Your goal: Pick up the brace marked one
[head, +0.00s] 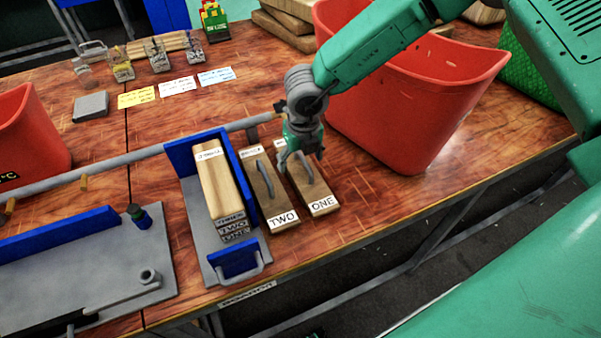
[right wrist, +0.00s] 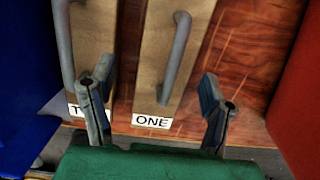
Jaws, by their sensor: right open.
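The brace marked one (head: 318,190) is a flat wooden block with a grey bar handle and a white "ONE" label. It lies on the table, right of the brace marked two (head: 268,196). My right gripper (head: 301,160) is over the brace marked one, hiding part of it. In the right wrist view the brace marked one (right wrist: 155,70) and its grey handle (right wrist: 177,58) lie between the open fingers of my right gripper (right wrist: 160,108). The fingers show nothing between them that they grip. My left gripper is not in view.
A red bin (head: 400,110) stands close to the right of the braces. A blue-and-grey press (head: 180,160) holding a wooden block (head: 222,183) stands to the left. Another red bin (head: 32,140) is at the far left. The table's front edge lies just beyond the labels.

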